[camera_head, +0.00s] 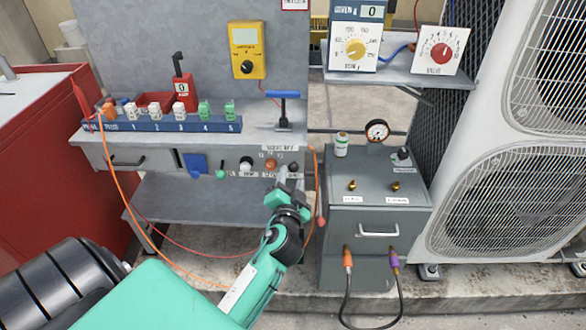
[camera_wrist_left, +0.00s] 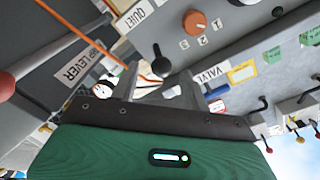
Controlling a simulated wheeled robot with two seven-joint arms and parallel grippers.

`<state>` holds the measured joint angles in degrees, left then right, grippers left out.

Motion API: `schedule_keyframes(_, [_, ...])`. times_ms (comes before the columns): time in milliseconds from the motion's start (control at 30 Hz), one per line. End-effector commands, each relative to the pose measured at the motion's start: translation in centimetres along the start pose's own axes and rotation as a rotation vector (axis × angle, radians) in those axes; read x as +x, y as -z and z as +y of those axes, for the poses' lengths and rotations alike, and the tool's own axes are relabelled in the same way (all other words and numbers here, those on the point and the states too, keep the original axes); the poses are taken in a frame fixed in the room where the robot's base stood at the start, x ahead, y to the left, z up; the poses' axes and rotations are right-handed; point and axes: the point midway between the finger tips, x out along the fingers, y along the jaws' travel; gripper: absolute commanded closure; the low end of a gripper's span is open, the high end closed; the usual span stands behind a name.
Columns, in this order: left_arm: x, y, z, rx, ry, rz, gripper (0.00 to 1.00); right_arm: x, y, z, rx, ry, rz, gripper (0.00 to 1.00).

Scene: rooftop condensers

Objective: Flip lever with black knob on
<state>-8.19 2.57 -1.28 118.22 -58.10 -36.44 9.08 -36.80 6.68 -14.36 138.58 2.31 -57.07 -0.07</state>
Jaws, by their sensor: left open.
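In the left wrist view a lever with a round black knob (camera_wrist_left: 162,66) hangs in front of my left gripper (camera_wrist_left: 157,92), between its two spread fingers and beyond their tips. I cannot tell whether the fingers touch it. In the head view my left gripper (camera_head: 288,196) is at the bench front, below the dials; it is open and seems to hide the lever there. A lever with a red knob (camera_head: 321,221) is just right of the gripper; its red knob (camera_wrist_left: 6,86) also shows at the left edge of the wrist view. My right gripper is not in view.
An orange dial (camera_head: 270,165) and a dark knob (camera_head: 293,168) sit on the bench front above my gripper. An orange cable (camera_head: 150,240) hangs across the left. A grey cabinet (camera_head: 375,232) with a gauge stands close on the right. The lower shelf (camera_head: 190,210) is bare.

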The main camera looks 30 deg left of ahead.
Motion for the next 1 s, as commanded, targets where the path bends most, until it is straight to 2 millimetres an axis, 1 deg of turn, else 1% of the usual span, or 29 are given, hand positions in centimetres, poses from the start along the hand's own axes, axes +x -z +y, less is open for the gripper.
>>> schedule_keyframes(33, [1.0, 0.1, 0.0, 0.002, 0.001, 0.002, 0.54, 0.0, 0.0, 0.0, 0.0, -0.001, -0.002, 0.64])
schedule_keyframes(100, [2.1, 0.1, -0.1, 0.002, 0.002, 0.002, 0.54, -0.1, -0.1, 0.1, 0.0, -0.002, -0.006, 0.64])
schedule_keyframes(200, [3.3, 0.0, 0.0, 0.001, 0.001, 0.001, 0.54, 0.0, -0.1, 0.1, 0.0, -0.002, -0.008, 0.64])
schedule_keyframes(300, [4.1, 0.0, 0.0, 0.001, 0.001, 0.001, 0.54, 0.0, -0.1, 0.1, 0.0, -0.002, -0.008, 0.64])
schedule_keyframes(433, [4.6, 0.0, 0.0, 0.0, -0.001, -0.001, 0.54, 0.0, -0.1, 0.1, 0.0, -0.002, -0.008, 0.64])
schedule_keyframes(667, [4.6, -0.1, 0.0, 0.0, -0.001, -0.001, 0.54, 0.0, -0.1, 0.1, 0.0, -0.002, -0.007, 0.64])
schedule_keyframes(700, [4.6, -0.1, 0.0, 0.0, -0.001, -0.001, 0.58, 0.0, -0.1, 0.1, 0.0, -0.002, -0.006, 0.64])
schedule_keyframes(767, [4.6, -0.1, 0.0, 0.0, -0.001, -0.001, 0.69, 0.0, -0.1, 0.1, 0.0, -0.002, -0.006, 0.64])
schedule_keyframes(800, [4.6, -0.1, 0.0, 0.0, 0.0, -0.001, 0.77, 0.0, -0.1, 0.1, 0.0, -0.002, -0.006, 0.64])
schedule_keyframes(900, [4.6, 0.0, 0.1, 0.0, -0.001, -0.001, 0.96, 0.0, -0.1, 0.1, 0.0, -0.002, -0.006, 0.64])
schedule_keyframes(1000, [4.6, 0.0, 0.1, 0.0, -0.002, -0.001, 0.96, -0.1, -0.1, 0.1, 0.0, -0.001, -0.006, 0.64])
